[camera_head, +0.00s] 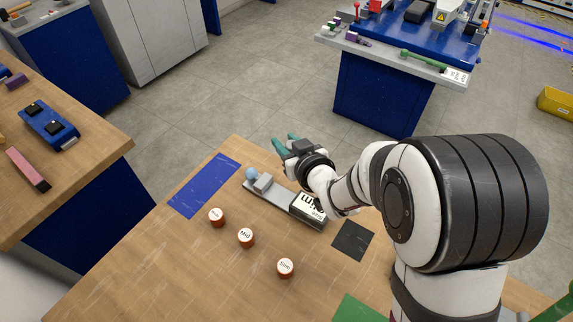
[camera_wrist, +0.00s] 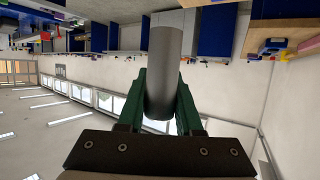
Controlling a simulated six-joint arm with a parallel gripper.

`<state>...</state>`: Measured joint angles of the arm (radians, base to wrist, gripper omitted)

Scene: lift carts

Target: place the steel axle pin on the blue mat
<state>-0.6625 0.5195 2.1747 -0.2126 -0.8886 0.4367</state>
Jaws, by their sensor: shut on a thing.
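The steel axle pin (camera_wrist: 164,72) is a plain grey cylinder between the green fingers of my gripper (camera_wrist: 160,105) in the wrist view. My gripper is shut on it. In the head view my gripper (camera_head: 284,142) is raised near the far edge of the wooden table, to the right of the blue mat. The pin cannot be made out clearly there. The blue mat (camera_head: 205,185) lies flat at the table's far left part, and its visible surface is bare.
A grey device with a labelled block (camera_head: 309,208) stands right of the blue mat. Three round red-brown pieces with white labelled tops, one of them the middle piece (camera_head: 246,237), stand in front. A black mat (camera_head: 353,240) and green mat (camera_head: 357,308) lie to the right.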

